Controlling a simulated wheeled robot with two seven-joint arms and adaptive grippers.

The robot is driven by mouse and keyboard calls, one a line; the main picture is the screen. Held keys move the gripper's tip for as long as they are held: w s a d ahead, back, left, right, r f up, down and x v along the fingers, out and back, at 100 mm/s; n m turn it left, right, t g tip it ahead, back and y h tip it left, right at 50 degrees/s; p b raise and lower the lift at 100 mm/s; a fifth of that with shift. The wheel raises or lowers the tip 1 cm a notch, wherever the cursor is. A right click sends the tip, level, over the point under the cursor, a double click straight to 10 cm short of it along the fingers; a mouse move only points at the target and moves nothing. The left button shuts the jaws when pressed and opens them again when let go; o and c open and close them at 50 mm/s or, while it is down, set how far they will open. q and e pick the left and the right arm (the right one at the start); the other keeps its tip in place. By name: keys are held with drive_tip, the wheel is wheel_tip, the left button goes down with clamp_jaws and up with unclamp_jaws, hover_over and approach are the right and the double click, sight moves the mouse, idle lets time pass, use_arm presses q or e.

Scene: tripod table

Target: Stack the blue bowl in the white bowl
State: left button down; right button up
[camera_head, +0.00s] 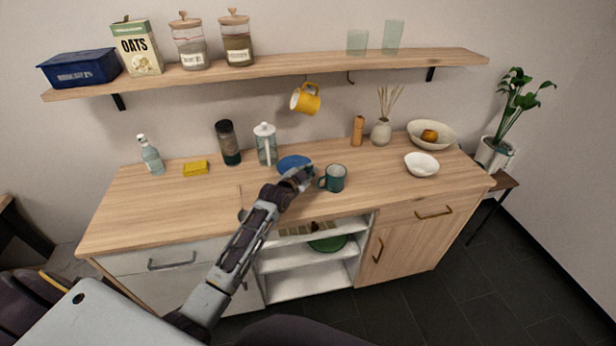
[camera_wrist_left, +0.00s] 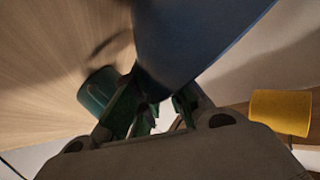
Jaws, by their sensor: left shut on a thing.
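The blue bowl (camera_head: 293,163) is at the middle of the counter in the head view, partly hidden by my left gripper (camera_head: 300,178). In the left wrist view the blue bowl (camera_wrist_left: 185,40) fills the upper middle, and my left gripper (camera_wrist_left: 160,112) is shut on its edge. I cannot tell whether the bowl touches the counter. The white bowl (camera_head: 422,165) stands on the right part of the counter, upright, apart from the gripper. It looks empty. My right gripper is not in view.
A dark green mug (camera_head: 334,178) stands just right of my left gripper. A glass press (camera_head: 266,144) stands behind. A larger cream bowl (camera_head: 446,134) with an orange fruit is behind the white bowl. A vase (camera_head: 381,133) and a wooden mill (camera_head: 357,130) stand at the back.

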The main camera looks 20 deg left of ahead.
use_arm(q)
drive_tip(key=shift+f, duration=0.9)
drive_tip(key=c, duration=1.5)
unclamp_jaws()
drive_tip(key=shift+f, duration=0.15)
drive_tip(key=shift+s, duration=0.15)
drive_tip(key=shift+r+v, duration=0.2)
drive_tip(key=shift+v, duration=5.7)
